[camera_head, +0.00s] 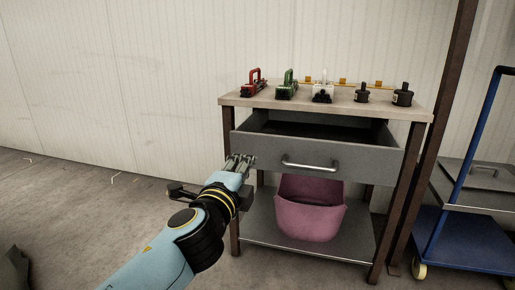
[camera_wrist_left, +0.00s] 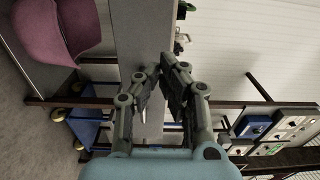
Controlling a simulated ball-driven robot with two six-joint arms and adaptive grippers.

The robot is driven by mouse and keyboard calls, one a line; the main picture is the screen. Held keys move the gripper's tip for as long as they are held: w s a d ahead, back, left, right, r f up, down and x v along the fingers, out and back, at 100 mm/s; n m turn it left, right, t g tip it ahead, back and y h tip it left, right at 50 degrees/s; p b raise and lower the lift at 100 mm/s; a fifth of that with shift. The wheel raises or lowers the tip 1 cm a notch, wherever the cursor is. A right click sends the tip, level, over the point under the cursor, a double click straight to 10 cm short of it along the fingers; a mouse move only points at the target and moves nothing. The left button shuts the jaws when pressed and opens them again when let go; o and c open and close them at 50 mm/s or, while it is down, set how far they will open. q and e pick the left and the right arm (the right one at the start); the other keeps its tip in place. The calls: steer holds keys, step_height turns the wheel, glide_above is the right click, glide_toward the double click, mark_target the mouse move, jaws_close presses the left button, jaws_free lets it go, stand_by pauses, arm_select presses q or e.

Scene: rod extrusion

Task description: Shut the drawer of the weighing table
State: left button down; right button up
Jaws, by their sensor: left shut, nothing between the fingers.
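The weighing table (camera_head: 226,100) stands against the pale wall, with a light top and dark legs. Its grey drawer (camera_head: 345,159) is pulled out, its dark inside showing below the top. A metal bar handle (camera_head: 310,166) is on the drawer front. My left gripper (camera_head: 240,160) is in front of the left part of the drawer front, left of the handle. Whether it touches the front is unclear. In the left wrist view its fingers (camera_wrist_left: 160,75) are closed together and empty, with the grey drawer front (camera_wrist_left: 142,30) beyond. My right gripper is not in view.
Red (camera_head: 254,84) and green (camera_head: 287,85) handled tools, a white item and black weights (camera_head: 402,96) stand on the top. A pink bin (camera_head: 309,212) sits on the lower shelf. A blue cart (camera_head: 465,240) stands at right. Floor at left is mostly clear.

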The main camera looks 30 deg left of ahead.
mark_target(261, 143)
arm_select(q)
steer(key=x, duration=0.9)
steer(key=shift+w+f, duration=0.15)
steer(key=shift+w, duration=0.05)
steer(key=shift+w+a, duration=0.15)
steer(key=shift+w, duration=0.15)
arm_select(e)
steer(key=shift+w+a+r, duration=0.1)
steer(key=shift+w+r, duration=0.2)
arm_select(q)
steer(key=shift+w, duration=0.15)
